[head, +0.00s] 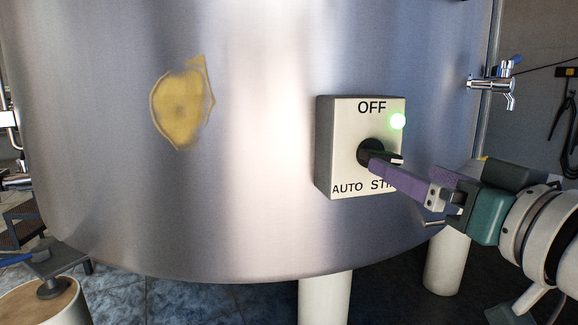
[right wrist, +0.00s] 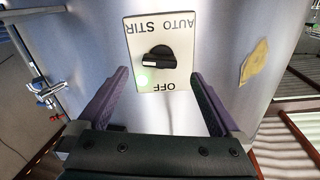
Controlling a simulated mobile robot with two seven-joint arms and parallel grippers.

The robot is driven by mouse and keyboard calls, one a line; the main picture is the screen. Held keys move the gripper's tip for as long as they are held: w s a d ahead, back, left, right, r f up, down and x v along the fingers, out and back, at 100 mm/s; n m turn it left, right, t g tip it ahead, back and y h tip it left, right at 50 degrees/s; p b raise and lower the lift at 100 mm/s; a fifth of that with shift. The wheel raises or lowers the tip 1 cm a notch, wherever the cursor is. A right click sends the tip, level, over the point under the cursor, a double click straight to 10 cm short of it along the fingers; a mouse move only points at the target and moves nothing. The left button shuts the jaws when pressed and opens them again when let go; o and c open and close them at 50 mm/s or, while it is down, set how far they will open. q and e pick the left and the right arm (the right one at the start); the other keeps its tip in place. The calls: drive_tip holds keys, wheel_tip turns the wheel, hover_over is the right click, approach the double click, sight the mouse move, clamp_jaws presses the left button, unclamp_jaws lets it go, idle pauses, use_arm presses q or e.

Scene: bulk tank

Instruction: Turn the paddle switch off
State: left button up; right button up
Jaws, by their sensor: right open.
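The switch box (head: 338,165) is a cream box on the steel tank, lettered OFF at top, AUTO at lower left and STIR at lower right. Its black paddle knob (head: 371,151) has a white-marked end pointing right. In the right wrist view the box is upside down, with the knob (right wrist: 159,60) near the middle. A green lamp (head: 398,121) glows at the box's upper right. My right gripper (head: 402,170) is open, its purple fingers reaching towards the knob; in the right wrist view the fingers (right wrist: 160,74) are spread to either side, holding nothing. Contact cannot be told.
The curved steel tank (head: 250,170) fills most of the head view, with a yellow patch (head: 180,106) left of the box. A chrome tap (head: 495,86) sticks out at right. Pale legs (head: 325,297) stand below. A round brown-topped stand (head: 22,302) is at lower left.

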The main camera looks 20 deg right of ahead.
sight(386, 153)
drive_tip(key=w, duration=0.4)
drive_tip(key=w+b, duration=0.1)
drive_tip(key=w, duration=0.2)
drive_tip(key=shift+d, duration=0.35)
drive_tip(key=shift+s, duration=0.1)
drive_tip(key=shift+c, duration=0.2)
drive_tip(key=c, duration=1.3)
